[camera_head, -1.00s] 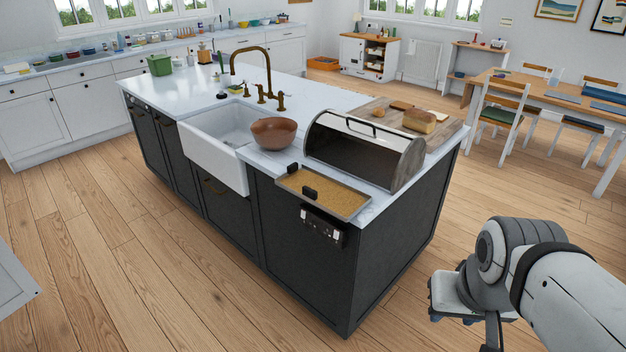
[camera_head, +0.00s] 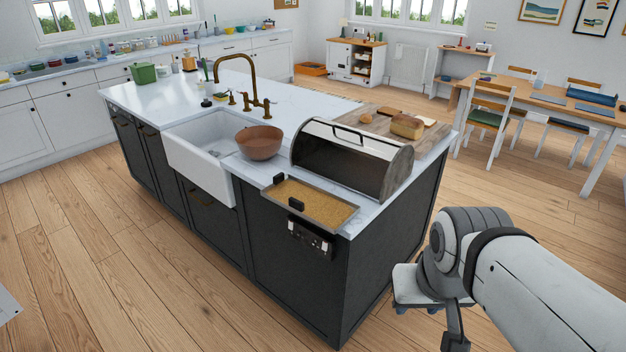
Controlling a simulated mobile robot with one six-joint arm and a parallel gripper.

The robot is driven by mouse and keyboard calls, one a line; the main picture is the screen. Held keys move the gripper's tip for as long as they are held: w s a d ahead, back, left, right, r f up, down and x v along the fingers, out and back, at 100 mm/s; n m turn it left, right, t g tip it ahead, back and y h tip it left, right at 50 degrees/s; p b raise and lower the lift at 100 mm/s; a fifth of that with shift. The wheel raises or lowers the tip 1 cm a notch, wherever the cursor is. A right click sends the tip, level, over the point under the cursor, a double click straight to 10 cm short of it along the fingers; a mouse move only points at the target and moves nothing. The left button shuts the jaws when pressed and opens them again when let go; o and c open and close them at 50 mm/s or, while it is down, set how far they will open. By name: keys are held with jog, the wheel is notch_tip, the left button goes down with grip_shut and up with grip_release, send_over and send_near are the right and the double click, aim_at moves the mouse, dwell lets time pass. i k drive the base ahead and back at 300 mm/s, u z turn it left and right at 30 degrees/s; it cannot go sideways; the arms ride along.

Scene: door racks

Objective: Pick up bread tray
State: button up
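The bread tray (camera_head: 338,222) appears to be the shallow rectangular tray with a thin metal rim and a golden-brown floor. My gripper (camera_head: 455,338) is low at the bottom right, to the right of the island and well apart from the tray. Only a dark part of it shows, cut by the bottom edge, so its opening is unclear.
A bread loaf (camera_head: 407,126) lies on a wooden board (camera_head: 434,139) behind the bin. A black fitting (camera_head: 310,238) sits on the cabinet below the tray. Wooden floor (camera_head: 150,280) is clear around the island.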

aim_at(330, 213)
jog(key=i, duration=1.45)
jog(key=u, duration=0.1)
